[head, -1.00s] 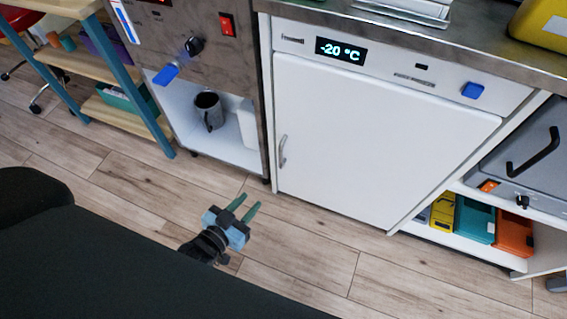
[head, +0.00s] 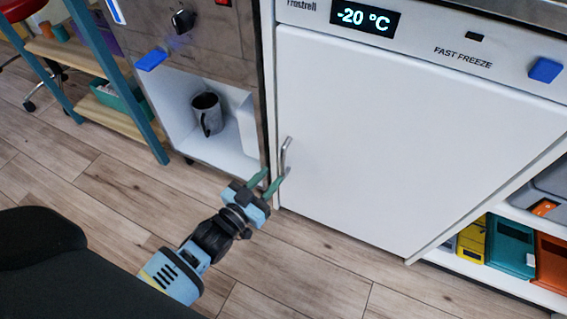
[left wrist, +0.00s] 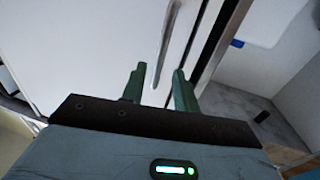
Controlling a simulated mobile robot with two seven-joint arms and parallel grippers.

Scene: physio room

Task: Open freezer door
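The freezer door (head: 400,140) is white and shut, under a panel reading -20 °C. Its metal handle (head: 285,154) is a small upright bar at the door's left edge. My left gripper (head: 270,180) is open just below the handle, its green fingers pointing up toward it. The handle (left wrist: 166,45) shows beyond the fingertips there. I cannot tell whether a finger touches it. My right gripper is not in view.
Left of the freezer, a steel cabinet has an open white compartment with a grey mug (head: 207,114). A blue lever (head: 151,60) sticks out above it. Colourful boxes (head: 510,246) fill a low shelf at right. The wooden floor (head: 330,270) before the freezer is clear.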

